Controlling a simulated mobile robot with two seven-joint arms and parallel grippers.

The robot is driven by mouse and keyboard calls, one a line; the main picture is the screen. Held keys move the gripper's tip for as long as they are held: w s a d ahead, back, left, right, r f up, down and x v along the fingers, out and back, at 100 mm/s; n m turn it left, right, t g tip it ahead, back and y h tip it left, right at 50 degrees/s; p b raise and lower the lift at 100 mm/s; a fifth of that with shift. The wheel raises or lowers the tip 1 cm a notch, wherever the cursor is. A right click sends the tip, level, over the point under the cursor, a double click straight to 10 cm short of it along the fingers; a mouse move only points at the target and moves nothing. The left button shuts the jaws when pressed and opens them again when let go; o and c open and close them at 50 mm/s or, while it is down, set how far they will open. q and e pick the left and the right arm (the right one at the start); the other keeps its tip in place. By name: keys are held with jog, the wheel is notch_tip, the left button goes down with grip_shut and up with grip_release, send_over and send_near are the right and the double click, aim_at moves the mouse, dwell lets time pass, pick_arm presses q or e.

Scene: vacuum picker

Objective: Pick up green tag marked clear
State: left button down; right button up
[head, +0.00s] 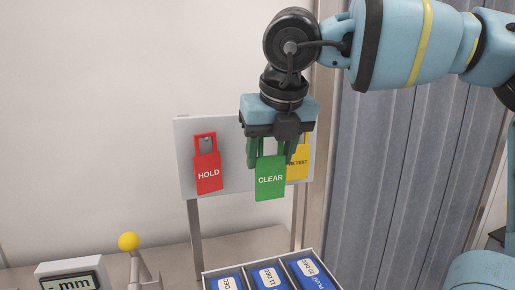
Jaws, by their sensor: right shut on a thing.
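The green tag marked CLEAR (270,182) is upright in the head view, in front of the middle of a pale board (233,178). My right gripper (270,152) points down from above and is shut on the upper part of the green tag. The fingers and gripper body hide the tag's top, so I cannot tell whether it still touches a hook. My left gripper is not in view.
A red HOLD tag (207,170) hangs left of the green tag. A yellow RETEST tag (299,163) hangs close on its right, partly behind my gripper. Below are a box of blue packs (268,279), a gauge (70,277) and a yellow ball (128,242).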

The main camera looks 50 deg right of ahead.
jog(key=s+a+b, duration=0.1)
jog(key=s+a, duration=0.3)
jog(key=s, duration=0.4)
jog(key=shift+a, duration=0.2)
